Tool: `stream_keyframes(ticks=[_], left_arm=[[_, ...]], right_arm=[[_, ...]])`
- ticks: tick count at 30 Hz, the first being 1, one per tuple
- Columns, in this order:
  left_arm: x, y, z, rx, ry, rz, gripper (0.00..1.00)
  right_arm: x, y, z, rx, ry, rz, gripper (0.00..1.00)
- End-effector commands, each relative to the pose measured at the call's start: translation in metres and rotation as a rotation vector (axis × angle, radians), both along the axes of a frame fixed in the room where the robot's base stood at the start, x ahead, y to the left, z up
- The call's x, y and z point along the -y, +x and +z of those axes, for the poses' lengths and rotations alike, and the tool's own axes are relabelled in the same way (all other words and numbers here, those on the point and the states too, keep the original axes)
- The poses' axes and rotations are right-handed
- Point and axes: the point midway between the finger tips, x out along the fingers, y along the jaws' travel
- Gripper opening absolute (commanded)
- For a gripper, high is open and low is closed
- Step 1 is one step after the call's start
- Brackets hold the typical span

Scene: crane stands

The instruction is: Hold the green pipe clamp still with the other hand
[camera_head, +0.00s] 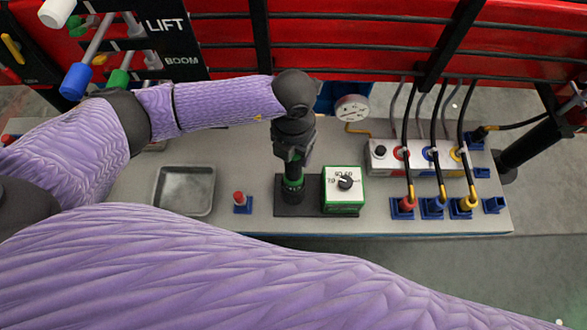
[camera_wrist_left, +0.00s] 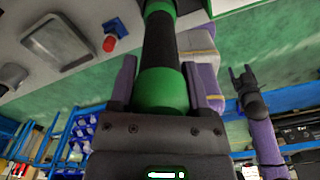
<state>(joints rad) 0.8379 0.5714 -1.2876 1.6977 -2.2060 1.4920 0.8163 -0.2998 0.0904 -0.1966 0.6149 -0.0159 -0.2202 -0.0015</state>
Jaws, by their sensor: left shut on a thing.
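The green pipe clamp appears as an upright black cylinder with green bands (camera_head: 292,194) on a dark base plate on the bench. My left gripper (camera_head: 292,160) comes down on it from above and is shut on it. In the left wrist view the green band (camera_wrist_left: 162,92) sits between the two fingers of my left gripper (camera_wrist_left: 160,85). The gripper hides the clamp's upper part in the head view. My right gripper (camera_wrist_left: 243,77) shows in the left wrist view, away from the clamp, fingers apart and empty.
A green box with a black knob (camera_head: 344,184) stands just right of the clamp. A metal tray (camera_head: 184,190) and a red plug in a blue holder (camera_head: 241,202) are to the left. Hoses with coloured ends (camera_head: 434,204) stand at the right. A gauge (camera_head: 352,108) is behind.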

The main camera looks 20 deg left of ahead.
Motion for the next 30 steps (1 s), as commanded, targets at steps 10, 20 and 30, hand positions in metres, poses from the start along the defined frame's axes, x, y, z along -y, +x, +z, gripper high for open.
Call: stream_keyframes(ticks=[10,20,30], left_arm=[[0.0,0.001,0.019,0.003,-0.001,0.0,0.0],[0.0,0.001,0.039,0.003,-0.001,0.0,0.0],[0.0,0.0,0.06,0.002,0.0,0.0,0.0]], right_arm=[[0.0,0.002,0.016,0.004,0.001,0.0,0.74],[0.0,0.003,0.034,0.007,0.001,-0.001,0.74],[-0.001,0.004,0.051,0.011,0.003,-0.005,0.74]])
